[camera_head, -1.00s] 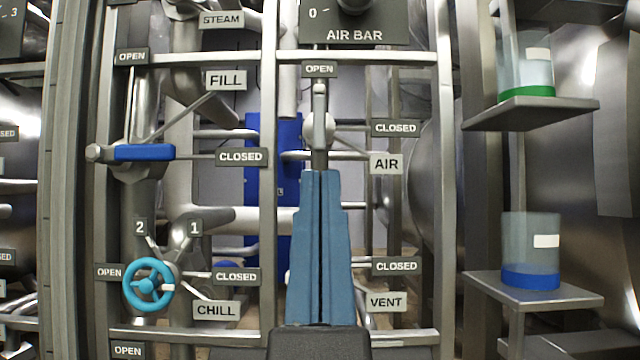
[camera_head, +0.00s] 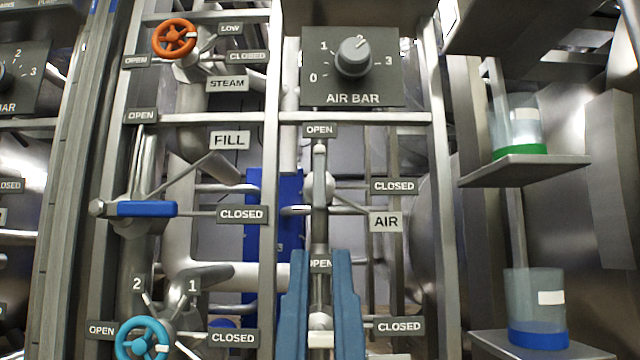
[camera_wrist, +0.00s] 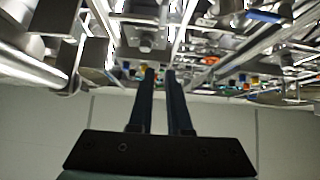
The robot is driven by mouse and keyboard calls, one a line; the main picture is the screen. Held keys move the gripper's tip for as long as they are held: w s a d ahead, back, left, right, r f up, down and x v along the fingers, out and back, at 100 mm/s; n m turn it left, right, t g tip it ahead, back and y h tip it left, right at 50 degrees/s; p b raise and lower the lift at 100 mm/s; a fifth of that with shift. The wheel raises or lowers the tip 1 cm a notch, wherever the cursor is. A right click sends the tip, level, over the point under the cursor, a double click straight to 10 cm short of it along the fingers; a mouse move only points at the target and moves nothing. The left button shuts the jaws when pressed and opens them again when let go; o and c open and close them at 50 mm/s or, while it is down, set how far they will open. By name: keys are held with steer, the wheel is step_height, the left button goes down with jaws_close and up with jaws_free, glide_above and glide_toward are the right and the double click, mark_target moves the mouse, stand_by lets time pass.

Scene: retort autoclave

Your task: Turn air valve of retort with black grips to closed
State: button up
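The air valve (camera_head: 319,187) is a grey metal valve with an upright lever, in the head view's middle. The lever points up at its OPEN plate (camera_head: 319,130). Its CLOSED plate (camera_head: 394,186) is to the right, above the AIR label (camera_head: 386,222). No black grip shows on the lever. My gripper (camera_head: 320,254) has two blue fingers, apart and empty, pointing up below the valve body. They also show apart in the wrist view (camera_wrist: 159,72). In the head view they flank the lower pipe and partly cover the vent valve (camera_head: 320,322); depth is hard to tell.
The blue fill lever (camera_head: 146,209), turquoise chill wheel (camera_head: 142,340) and orange steam wheel (camera_head: 173,38) are on the left. The AIR BAR knob (camera_head: 352,57) is above the valve. Metal posts frame the panel. Shelves with glass containers (camera_head: 516,125) stand at the right.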

steer(key=o, duration=0.4)
steer(key=r+p, duration=0.1)
steer(key=p, duration=0.1)
steer(key=w+r+p, duration=0.1)
steer(key=shift+w+r+g+p, duration=0.2)
steer(key=shift+w+g+p, duration=0.05)
steer(key=shift+g+p, duration=0.1)
steer(key=shift+o, duration=0.2)
steer(key=g+p, duration=0.9)
steer(key=p, duration=5.1)
glide_toward(319, 169)
steer(key=w, duration=1.1)
steer(key=shift+f, duration=0.15)
